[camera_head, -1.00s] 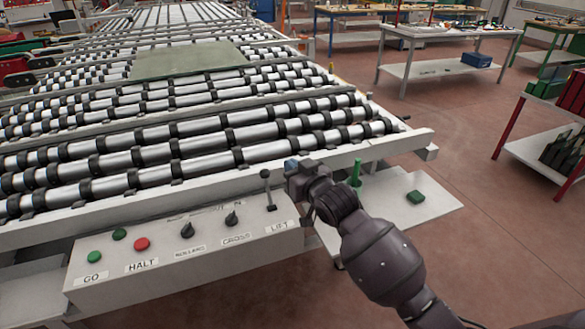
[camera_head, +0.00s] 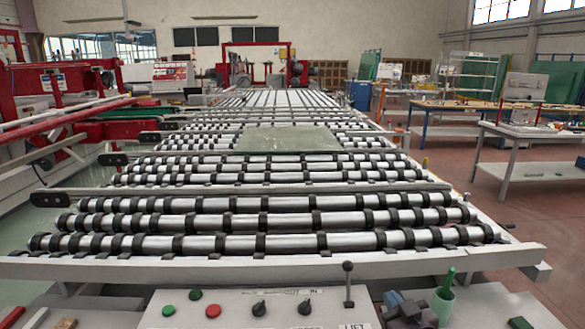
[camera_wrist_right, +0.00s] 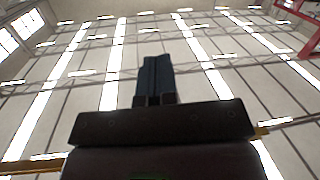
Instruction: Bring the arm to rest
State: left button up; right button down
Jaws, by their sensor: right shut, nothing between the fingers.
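My right gripper (camera_head: 394,300) shows at the bottom edge of the head view, just right of the control panel (camera_head: 235,308) and beside the green cup (camera_head: 443,304). In the right wrist view its dark fingers (camera_wrist_right: 155,78) are together with nothing between them, and the ceiling lies behind them. Most of my right arm is out of the head view. The panel's lift lever (camera_head: 348,285) stands upright, apart from the gripper. My left gripper is not in view.
The roller conveyor (camera_head: 270,222) fills the middle, with a greenish glass sheet (camera_head: 287,139) lying on it. The panel has green and red buttons and black knobs. A workbench (camera_head: 530,132) stands at the right, with open floor before it.

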jog(key=s+d+f+m+g+h, duration=0.1)
jog(key=s+d+f+g, duration=0.1)
jog(key=s+f, duration=0.8)
jog(key=s+d+f+m+g+h+b, duration=0.1)
jog(key=s+d+f+g+h, duration=0.1)
jog(key=s+f, duration=0.9)
jog(key=s+d+g, duration=0.1)
jog(key=s+d, duration=0.1)
jog(key=s, duration=0.2)
jog(key=shift+f+m, duration=0.25)
jog(key=shift+m, duration=0.15)
